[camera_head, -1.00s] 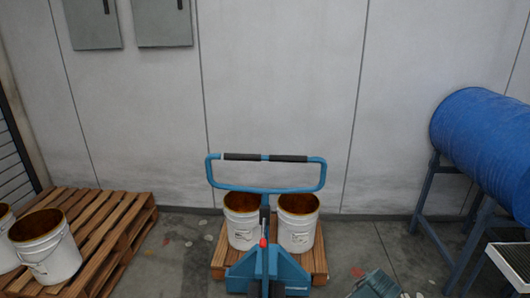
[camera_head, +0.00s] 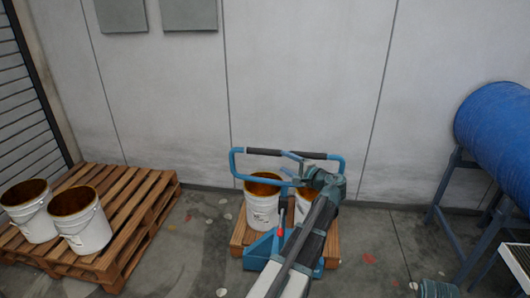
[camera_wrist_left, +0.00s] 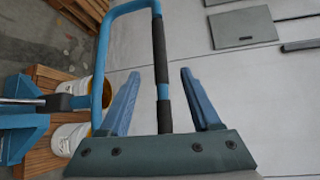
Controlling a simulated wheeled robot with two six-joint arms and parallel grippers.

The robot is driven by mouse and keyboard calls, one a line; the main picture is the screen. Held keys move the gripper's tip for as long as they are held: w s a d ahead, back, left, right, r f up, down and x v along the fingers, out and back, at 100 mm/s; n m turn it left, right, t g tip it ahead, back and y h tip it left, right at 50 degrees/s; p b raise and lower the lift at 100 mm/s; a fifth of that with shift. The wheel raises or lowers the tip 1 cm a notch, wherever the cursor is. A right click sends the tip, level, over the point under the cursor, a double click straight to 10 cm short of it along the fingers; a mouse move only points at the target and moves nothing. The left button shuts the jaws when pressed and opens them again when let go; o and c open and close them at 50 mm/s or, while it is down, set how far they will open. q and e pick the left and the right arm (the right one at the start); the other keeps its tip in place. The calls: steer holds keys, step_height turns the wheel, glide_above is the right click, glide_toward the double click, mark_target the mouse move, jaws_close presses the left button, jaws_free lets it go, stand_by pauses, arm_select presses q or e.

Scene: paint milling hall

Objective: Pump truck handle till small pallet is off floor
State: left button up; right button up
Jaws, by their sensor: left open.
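The blue pallet truck (camera_head: 268,248) stands at the small wooden pallet (camera_head: 240,236), which carries two white buckets (camera_head: 261,207). Whether the pallet touches the floor is hard to tell. The truck's looped blue handle (camera_head: 234,165) with black grips stands up above the buckets. My left gripper (camera_head: 292,163) is at the handle's top bar, near its middle. In the left wrist view the black-gripped bar (camera_wrist_left: 159,55) runs between the open fingers of the left gripper (camera_wrist_left: 159,75), apart from both in the picture. My arm hides part of the right bucket and truck.
A large pallet (camera_head: 130,215) with two open buckets (camera_head: 82,222) stands at the left. A blue drum (camera_head: 495,125) lies on a stand (camera_head: 440,190) at the right. The wall is close behind the truck. Floor between the pallets is clear.

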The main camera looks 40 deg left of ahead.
mark_target(267, 154)
arm_select(q)
steer(key=b+x, duration=0.1)
steer(key=x, duration=1.2)
steer(key=shift+b, duration=0.3)
jaws_close()
steer(key=shift+f, duration=0.1)
stand_by(0.7)
